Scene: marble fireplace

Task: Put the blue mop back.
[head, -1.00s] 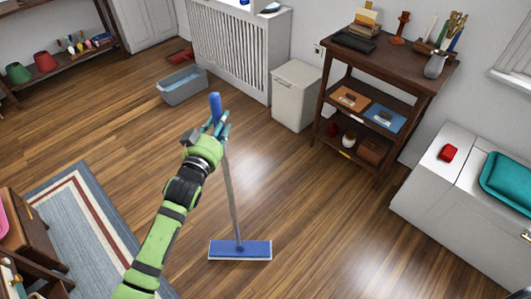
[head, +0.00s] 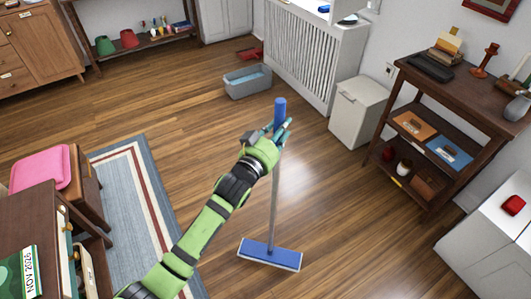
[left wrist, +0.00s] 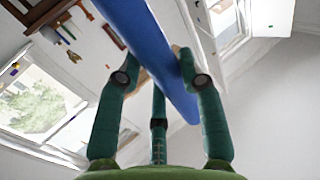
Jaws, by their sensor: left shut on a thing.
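The blue mop has a blue handle grip (head: 280,112), a grey pole and a flat blue head (head: 270,254). It stands nearly upright, with its head at floor level in the middle of the head view. My left gripper (head: 279,132) is shut on the handle just below the top. In the left wrist view the blue handle (left wrist: 150,45) runs between my left gripper's fingers (left wrist: 160,85). My right gripper is not in view.
A grey-blue bucket (head: 248,82) stands on the floor beyond the mop, with a red dustpan-like item (head: 251,53) behind it. A white bin (head: 358,112) and a dark shelf (head: 440,100) stand right. A striped rug (head: 150,200) lies left. Wooden floor between is clear.

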